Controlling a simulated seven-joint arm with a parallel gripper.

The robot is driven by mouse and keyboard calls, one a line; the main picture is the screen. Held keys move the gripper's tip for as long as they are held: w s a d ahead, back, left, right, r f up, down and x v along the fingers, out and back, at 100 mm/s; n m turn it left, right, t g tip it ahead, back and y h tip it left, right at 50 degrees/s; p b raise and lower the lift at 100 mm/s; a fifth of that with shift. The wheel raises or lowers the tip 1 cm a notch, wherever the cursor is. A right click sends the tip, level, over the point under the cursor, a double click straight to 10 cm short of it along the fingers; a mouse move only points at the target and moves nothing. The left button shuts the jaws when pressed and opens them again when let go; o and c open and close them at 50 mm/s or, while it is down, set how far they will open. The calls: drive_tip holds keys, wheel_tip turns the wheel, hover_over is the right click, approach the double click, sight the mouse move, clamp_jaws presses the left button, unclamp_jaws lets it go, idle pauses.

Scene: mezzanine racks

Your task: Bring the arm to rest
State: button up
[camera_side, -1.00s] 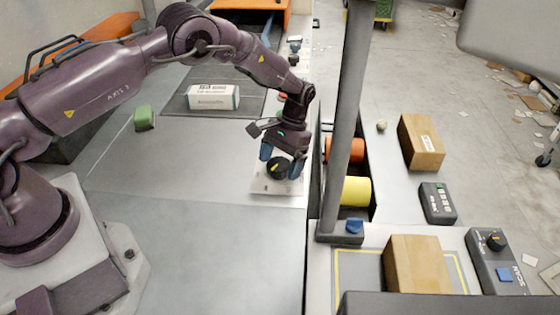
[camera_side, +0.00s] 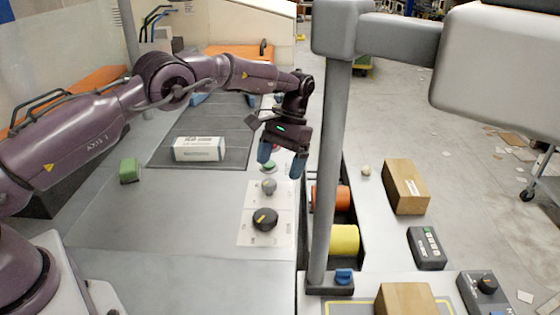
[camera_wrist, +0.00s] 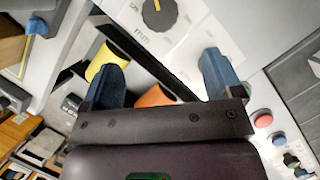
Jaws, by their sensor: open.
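My gripper (camera_side: 282,160) is open and empty, with its two blue fingers pointing down. It hangs in the air above the back end of a white control panel (camera_side: 250,231) on the grey table (camera_side: 160,225). A green button (camera_side: 269,166) shows just by the fingers. In the wrist view the black knob (camera_wrist: 158,14) lies beyond the open fingers (camera_wrist: 160,80), apart from them.
A white box (camera_side: 199,149) lies on a dark mat; a green block (camera_side: 129,171) lies left of it. A grey post (camera_side: 329,160) stands right of my gripper. Orange (camera_side: 325,197) and yellow (camera_side: 343,240) rolls sit in a trough beyond it. Cardboard boxes (camera_side: 405,187) stand farther right.

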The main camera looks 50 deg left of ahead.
idle(0.3)
drive_tip(key=s+r+t, duration=0.3)
drive_tip(key=s+r, duration=0.4)
drive_tip(key=s, duration=0.3)
drive_tip(key=s+r+m+t, duration=0.1)
drive_tip(key=s+r+t, duration=0.2)
drive_tip(key=s+r, duration=0.4)
drive_tip(key=s+r+t, duration=0.4)
drive_tip(key=s+r, duration=0.3)
drive_tip(key=s, duration=0.7)
drive_tip(key=shift+s+m+y, duration=0.3)
